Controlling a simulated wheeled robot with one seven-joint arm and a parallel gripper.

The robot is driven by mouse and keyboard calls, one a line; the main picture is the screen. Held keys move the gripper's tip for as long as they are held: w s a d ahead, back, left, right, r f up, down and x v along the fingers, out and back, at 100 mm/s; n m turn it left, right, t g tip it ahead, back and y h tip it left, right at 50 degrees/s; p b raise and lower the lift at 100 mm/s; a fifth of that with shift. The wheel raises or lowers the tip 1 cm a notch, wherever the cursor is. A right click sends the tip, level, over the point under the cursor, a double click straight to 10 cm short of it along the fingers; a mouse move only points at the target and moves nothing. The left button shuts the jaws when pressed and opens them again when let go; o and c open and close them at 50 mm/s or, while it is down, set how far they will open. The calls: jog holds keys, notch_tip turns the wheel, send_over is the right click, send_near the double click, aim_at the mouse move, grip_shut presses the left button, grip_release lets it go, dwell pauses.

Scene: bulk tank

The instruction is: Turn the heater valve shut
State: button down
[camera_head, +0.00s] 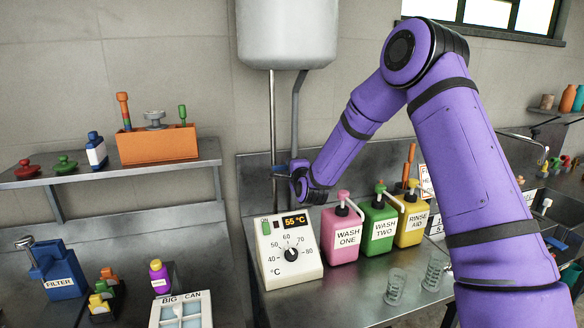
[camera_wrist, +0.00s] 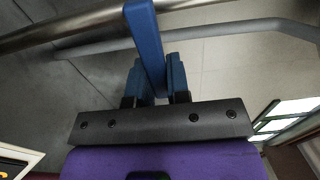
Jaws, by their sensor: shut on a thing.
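The heater valve's blue lever (camera_wrist: 143,35) runs down the wrist view and crosses in front of a steel pipe. Its lower end lies between the two blue fingers of my gripper (camera_wrist: 157,82), which are shut on it. In the head view a small blue part, likely the lever (camera_head: 280,168), sticks out roughly sideways at the vertical steel pipe (camera_head: 272,115). The pipe comes down from the white heater tank (camera_head: 287,35). My wrist hides much of the gripper in the head view, and the valve body is not clear.
Below my wrist stand a white control box (camera_head: 288,262) reading 55 °C and pink (camera_head: 342,236), green (camera_head: 379,232) and yellow (camera_head: 411,224) jugs. A second grey pipe (camera_head: 297,110) runs close beside the steel one. A shelf (camera_head: 110,174) with an orange box is at left.

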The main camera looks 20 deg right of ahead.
jog(key=shift+f, duration=0.1)
jog(key=c, duration=1.1)
grip_release()
jog(key=s, duration=1)
jog(key=shift+s, duration=0.4)
